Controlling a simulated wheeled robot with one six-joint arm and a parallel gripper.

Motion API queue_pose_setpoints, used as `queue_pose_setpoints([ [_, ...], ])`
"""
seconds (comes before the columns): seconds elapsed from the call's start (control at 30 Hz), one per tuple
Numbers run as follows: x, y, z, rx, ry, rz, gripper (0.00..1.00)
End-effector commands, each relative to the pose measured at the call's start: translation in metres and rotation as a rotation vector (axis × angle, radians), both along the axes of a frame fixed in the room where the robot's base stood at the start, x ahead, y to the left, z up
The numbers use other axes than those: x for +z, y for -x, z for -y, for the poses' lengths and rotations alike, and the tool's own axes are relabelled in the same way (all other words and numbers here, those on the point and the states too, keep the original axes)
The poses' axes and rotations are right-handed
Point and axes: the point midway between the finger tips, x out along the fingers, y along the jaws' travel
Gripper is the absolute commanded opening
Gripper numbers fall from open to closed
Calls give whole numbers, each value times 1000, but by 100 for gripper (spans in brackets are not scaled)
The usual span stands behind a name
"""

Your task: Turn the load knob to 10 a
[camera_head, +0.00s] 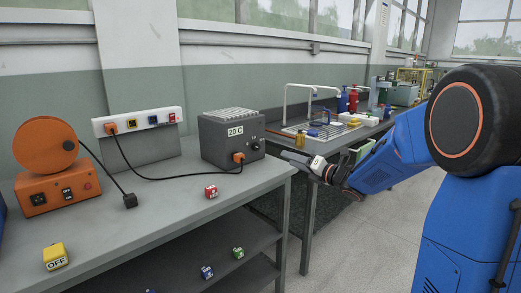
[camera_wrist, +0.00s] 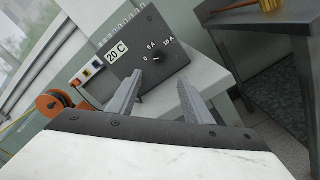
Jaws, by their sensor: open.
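The load box (camera_head: 231,138) is a dark grey box with a ribbed top and a "20 C" label, standing on the grey bench. Its small black load knob (camera_head: 255,146) is on the front face, right of an orange plug. In the wrist view the knob (camera_wrist: 157,59) shows with marks 0, 5 A and 10 A around it; its pointer is too small to read. My gripper (camera_head: 291,157) is in front of and to the right of the box, past the bench edge. In the wrist view its two grey fingers (camera_wrist: 160,92) are apart and empty, with the knob beyond them.
An orange cable reel (camera_head: 45,147) and a white socket strip (camera_head: 137,121) stand left on the bench (camera_head: 150,215). A black cord runs to the box. A red block (camera_head: 211,191) lies before the box. A sink bench (camera_head: 345,135) stands behind my arm.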

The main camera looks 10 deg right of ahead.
Motion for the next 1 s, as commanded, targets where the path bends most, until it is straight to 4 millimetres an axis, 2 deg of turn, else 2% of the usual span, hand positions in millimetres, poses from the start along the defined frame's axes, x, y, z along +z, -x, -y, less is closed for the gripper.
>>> queue_pose_setpoints([
  [0.27, -1, -22, -17, 9, 5, 6, 46],
  [1.0, -1, -126, -87, 6, 4, 5, 46],
])
